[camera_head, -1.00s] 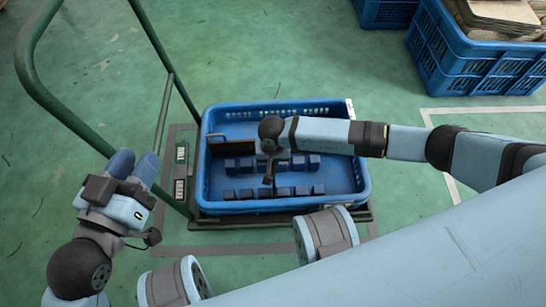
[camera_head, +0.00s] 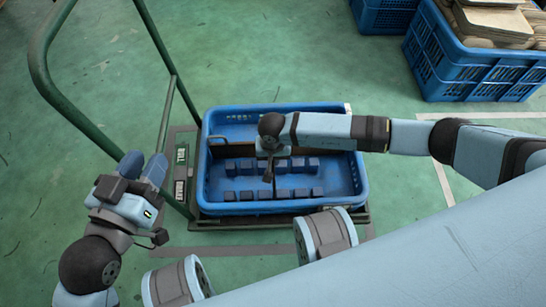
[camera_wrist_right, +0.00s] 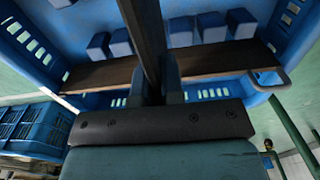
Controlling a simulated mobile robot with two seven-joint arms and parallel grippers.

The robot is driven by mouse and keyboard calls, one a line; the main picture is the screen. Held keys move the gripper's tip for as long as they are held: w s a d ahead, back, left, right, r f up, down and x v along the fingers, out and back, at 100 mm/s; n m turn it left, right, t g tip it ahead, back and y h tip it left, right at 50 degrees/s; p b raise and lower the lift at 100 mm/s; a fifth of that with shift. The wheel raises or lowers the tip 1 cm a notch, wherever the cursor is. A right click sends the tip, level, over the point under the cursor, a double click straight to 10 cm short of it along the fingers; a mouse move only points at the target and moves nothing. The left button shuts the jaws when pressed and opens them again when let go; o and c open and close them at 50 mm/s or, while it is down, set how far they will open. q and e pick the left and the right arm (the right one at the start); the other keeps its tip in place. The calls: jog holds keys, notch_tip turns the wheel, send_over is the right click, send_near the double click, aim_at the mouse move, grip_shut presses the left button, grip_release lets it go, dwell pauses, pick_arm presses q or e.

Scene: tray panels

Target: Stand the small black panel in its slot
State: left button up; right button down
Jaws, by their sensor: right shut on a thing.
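The blue tray crate (camera_head: 358,187) holds two rows of blue blocks (camera_head: 285,194) with gaps between them. My right gripper (camera_head: 268,155) is over the crate's middle, shut on the small black panel (camera_head: 267,172), which shows as a narrow dark strip. In the right wrist view the panel (camera_wrist_right: 145,35) is a dark bar between the fingers of my right gripper (camera_wrist_right: 158,92), reaching up toward the blocks (camera_wrist_right: 180,32). Its lower edge and any contact with the blocks cannot be made out. My left gripper (camera_head: 143,167) is open and empty, left of the crate.
A brown board (camera_wrist_right: 105,76) crosses the crate behind the panel, with a grey handle (camera_wrist_right: 273,80) at one end. The crate stands on a cart with a green rail (camera_head: 160,40). Another blue crate with boards (camera_head: 465,65) stands at the upper right. Green floor lies between.

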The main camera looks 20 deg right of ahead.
jog(key=shift+r, duration=0.35)
jog(key=shift+p, duration=0.3)
